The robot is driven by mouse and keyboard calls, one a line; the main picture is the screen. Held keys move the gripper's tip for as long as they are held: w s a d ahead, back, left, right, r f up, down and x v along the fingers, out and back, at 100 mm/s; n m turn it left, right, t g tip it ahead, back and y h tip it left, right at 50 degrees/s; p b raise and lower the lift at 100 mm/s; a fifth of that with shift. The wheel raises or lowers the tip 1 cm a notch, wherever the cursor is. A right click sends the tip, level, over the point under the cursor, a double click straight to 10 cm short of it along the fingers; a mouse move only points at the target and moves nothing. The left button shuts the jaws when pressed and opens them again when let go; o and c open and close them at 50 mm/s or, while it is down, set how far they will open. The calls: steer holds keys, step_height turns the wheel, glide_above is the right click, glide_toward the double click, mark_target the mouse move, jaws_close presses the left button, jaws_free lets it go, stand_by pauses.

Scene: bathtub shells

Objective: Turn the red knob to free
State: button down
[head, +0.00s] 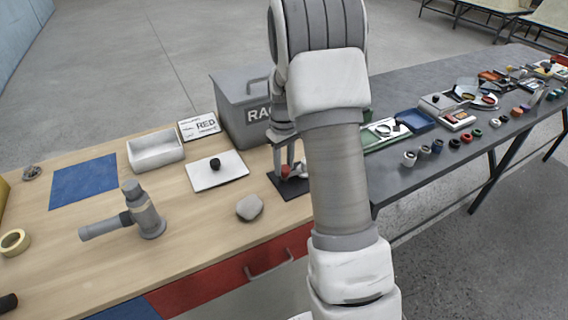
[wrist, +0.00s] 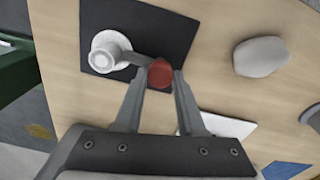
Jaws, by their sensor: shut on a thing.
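The red knob (wrist: 160,73) sits at the end of a grey lever arm that runs from a round white-and-grey hub (wrist: 108,52), all on a black base plate (wrist: 178,30). My gripper (wrist: 160,78) has one finger on each side of the red knob and is shut on it. In the head view the red knob (head: 285,171) shows between my fingers (head: 286,165) on the black plate (head: 290,185), partly hidden by my arm. I cannot read any free mark on the plate.
A white plate with a black knob (head: 232,178), a stone (head: 249,208) and a grey pipe fitting (head: 145,222) lie left. The dark table (head: 400,185) at right holds many small things.

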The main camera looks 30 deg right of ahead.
mark_target(286, 167)
steer(key=m, duration=0.3)
steer(key=shift+m, duration=0.4)
steer(key=m+p, duration=0.1)
steer(key=m, duration=0.3)
steer(key=shift+d+m, duration=0.15)
steer(key=shift+m, duration=0.15)
steer(key=m, duration=0.4)
steer(key=shift+r+m+p, duration=0.1)
steer(key=shift+m+p, duration=0.2)
steer(key=shift+p, duration=0.1)
steer(key=shift+m+p, duration=0.5)
steer(key=shift+m, duration=1.6)
steer(key=c, duration=0.5)
jaws_free()
step_height(286, 167, up, 17)
steer(key=shift+r+p, duration=0.15)
steer(key=shift+p, duration=0.3)
